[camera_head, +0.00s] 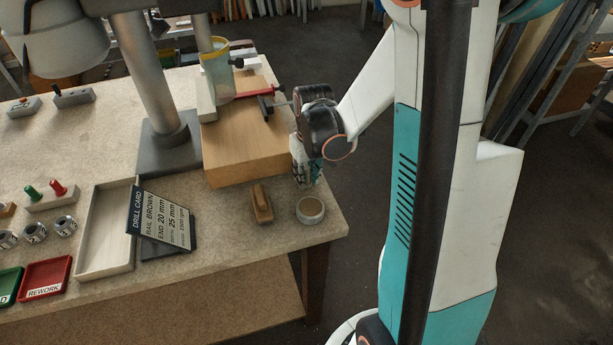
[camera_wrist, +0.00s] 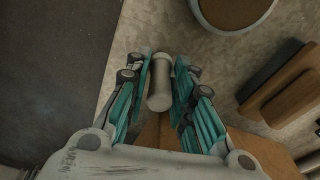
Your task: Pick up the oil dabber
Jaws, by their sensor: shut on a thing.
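The oil dabber (camera_wrist: 160,85), as I take it, is a small pale grey-beige cylinder with a rounded end. In the wrist view it lies between the two teal fingers of my gripper (camera_wrist: 161,82), which is shut on it. In the head view my gripper (camera_head: 306,172) points down at the right end of the bench, beside the wooden block and behind the round tin. The dabber cannot be made out there, as the fingers hide it. Whether it touches the bench top is not clear.
The wooden block (camera_head: 242,150) stands close left of my gripper. A round tin (camera_head: 310,210) and a wooden brush-like piece (camera_head: 261,206) are in front. The drill card (camera_head: 163,220) stands further left. The bench (camera_head: 220,225) ends just right of my gripper.

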